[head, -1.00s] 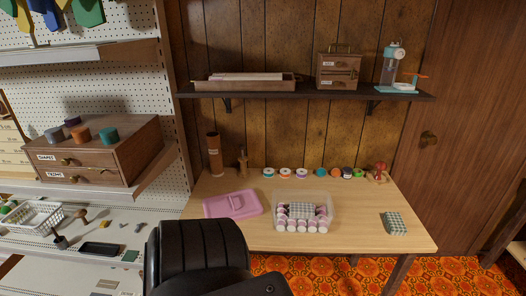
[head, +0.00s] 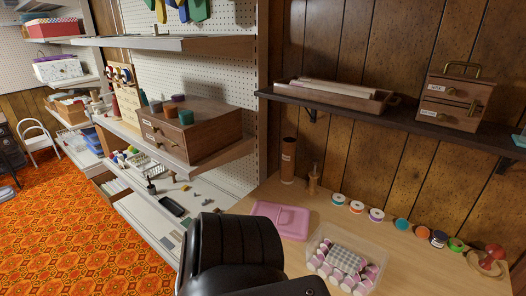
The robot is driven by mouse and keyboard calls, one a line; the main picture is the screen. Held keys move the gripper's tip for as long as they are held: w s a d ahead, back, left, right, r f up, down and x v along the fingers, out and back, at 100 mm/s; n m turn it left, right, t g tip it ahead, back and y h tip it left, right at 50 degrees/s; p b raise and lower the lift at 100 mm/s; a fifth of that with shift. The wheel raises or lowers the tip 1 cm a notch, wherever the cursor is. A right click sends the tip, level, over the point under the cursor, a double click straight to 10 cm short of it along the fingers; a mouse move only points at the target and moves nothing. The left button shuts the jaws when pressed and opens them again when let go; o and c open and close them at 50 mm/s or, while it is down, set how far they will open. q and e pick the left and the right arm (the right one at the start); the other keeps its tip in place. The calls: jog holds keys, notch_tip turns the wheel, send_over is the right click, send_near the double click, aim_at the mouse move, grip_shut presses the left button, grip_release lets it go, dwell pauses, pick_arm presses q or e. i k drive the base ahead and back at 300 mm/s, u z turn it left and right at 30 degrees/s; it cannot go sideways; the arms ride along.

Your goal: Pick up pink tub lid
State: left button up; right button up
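The pink tub lid (head: 281,219) lies flat on the wooden table, with a raised handle part on top. Its lower left part is near the black arm link of mine in the foreground. The clear tub (head: 346,262) stands to its right, holding several pink and white spools and a folded checked cloth (head: 345,259). No gripper fingers show in the head view; only a black part of my arm is seen at the bottom, in front of the table's left end.
A brown cylinder (head: 288,160) and a small wooden bottle-like item (head: 314,180) stand behind the lid. Several thread spools (head: 376,215) line the table's back. A dark wall shelf (head: 380,116) hangs above. Shelving with a drawer box (head: 195,130) stands left. Orange patterned floor (head: 85,235) is open at left.

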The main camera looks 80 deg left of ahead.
aim_at(291, 222)
jog(key=u, duration=1)
jog(key=i, duration=0.85)
jog(key=u, duration=0.95)
